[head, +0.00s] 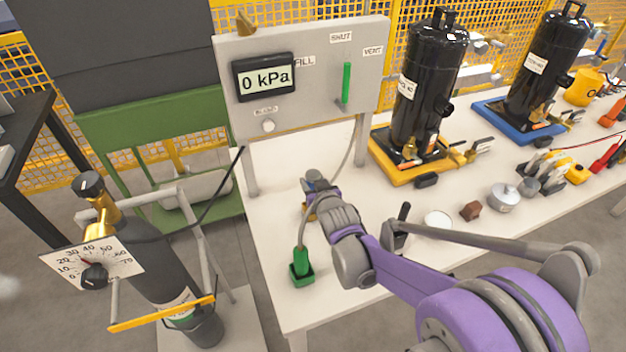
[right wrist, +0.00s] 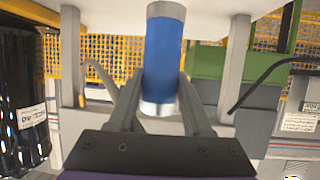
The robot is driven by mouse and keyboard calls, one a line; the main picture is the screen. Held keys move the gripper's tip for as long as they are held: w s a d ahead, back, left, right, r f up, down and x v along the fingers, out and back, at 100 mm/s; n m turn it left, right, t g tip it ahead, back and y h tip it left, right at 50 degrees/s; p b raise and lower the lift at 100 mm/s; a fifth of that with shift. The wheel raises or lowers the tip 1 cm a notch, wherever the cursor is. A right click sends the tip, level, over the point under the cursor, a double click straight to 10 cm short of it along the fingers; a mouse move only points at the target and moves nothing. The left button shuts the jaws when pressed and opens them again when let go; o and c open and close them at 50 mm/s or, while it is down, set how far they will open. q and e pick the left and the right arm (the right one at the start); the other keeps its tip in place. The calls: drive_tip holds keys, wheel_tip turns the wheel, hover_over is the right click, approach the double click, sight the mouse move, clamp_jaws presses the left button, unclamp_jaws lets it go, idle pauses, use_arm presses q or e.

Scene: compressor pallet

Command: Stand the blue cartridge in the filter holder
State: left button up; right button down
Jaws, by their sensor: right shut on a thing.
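The blue cartridge (right wrist: 165,52) shows in the right wrist view, a blue cylinder with silvery ends. It sits between the two fingers of my right gripper (right wrist: 163,90), which is shut on it. The wrist picture is upside down, and the cartridge's far end reaches the white bench surface at its top edge; I cannot tell if they touch. In the head view my right gripper (head: 318,182) is over the bench in front of the gauge panel, and the cartridge is mostly hidden. I cannot clearly make out the filter holder. My left gripper is out of view.
The gauge panel (head: 300,107) reading 0 kPa stands behind the gripper. A green holder (head: 302,281) with a hose end is at the bench's near left. A yellow tray (head: 378,150) carries a black compressor. Small parts and a silver pot (head: 504,199) lie to the right.

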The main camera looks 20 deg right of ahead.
drive_tip(key=shift+f+b, duration=1.65)
drive_tip(key=shift+f, duration=0.85)
drive_tip(key=shift+f+b, duration=0.4)
drive_tip(key=shift+f, duration=0.2)
drive_tip(key=shift+c, duration=1.3)
unclamp_jaws()
drive_tip(key=p+v, duration=0.1)
drive_tip(key=v, duration=0.6)
drive_tip(key=shift+s, duration=0.25)
drive_tip(key=shift+r, duration=0.25)
